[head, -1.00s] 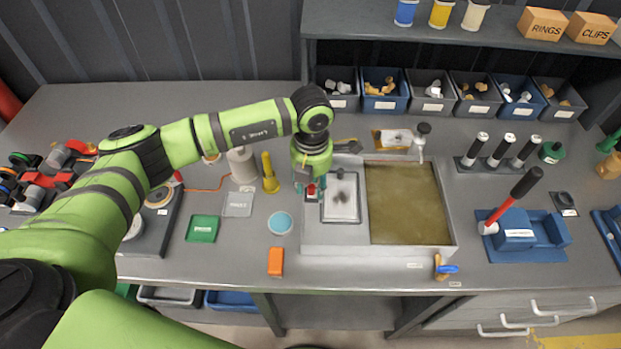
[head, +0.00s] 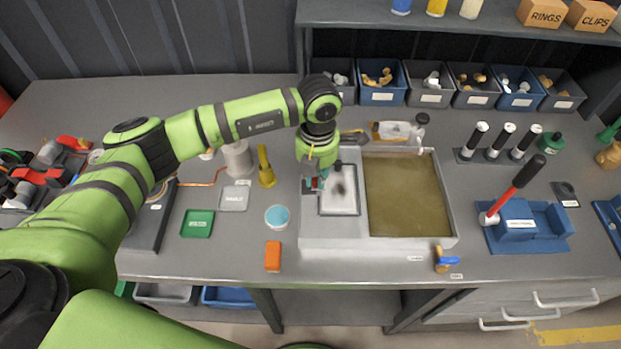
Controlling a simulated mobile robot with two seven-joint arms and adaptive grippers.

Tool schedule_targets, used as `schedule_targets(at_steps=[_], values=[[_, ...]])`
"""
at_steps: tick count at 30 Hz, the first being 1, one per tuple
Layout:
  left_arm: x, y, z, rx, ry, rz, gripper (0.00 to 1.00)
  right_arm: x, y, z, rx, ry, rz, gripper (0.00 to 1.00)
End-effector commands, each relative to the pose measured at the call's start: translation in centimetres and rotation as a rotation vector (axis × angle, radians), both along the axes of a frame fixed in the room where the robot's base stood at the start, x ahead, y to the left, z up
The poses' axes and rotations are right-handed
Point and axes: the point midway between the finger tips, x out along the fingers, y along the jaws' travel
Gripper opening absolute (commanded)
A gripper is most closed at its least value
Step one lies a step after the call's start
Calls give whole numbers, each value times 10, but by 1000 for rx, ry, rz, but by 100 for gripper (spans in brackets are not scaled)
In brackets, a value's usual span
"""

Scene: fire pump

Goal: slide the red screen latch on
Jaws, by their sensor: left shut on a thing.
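The screen (head: 340,203) is a pale rectangular panel in a dark frame, set in the left part of the grey tray (head: 333,239). My left gripper (head: 317,185) points down at the left edge of the screen. It is shut on the red screen latch (head: 314,184), of which only a small red bit shows between the fingers. The rest of the latch is hidden by the gripper. My right gripper is not in view.
Murky liquid (head: 407,195) fills the tray's right part. A yellow flashlight (head: 265,167), a blue-topped round dish (head: 277,217) and an orange block (head: 273,256) lie left of the tray.

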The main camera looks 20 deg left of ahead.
Motion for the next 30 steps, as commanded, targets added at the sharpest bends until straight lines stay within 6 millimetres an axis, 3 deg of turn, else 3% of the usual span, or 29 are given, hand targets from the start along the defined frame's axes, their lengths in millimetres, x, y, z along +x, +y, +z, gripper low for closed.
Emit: schedule_targets(at_steps=[5,6,7,8,20,23,30], values=[[1,-4,1,-11,-6,-5,0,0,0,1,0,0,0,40],[1,-5,1,-11,-6,-5,24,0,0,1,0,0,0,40],[1,-5,1,-12,-6,-5,36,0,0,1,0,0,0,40],[1,-5,1,-12,-6,-5,41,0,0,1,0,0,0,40],[1,-3,6,-9,-5,-4,41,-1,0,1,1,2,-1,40],[1,-3,19,-9,-8,-5,41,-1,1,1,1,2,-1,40],[2,-4,71,-9,-10,-6,41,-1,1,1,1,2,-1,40]])
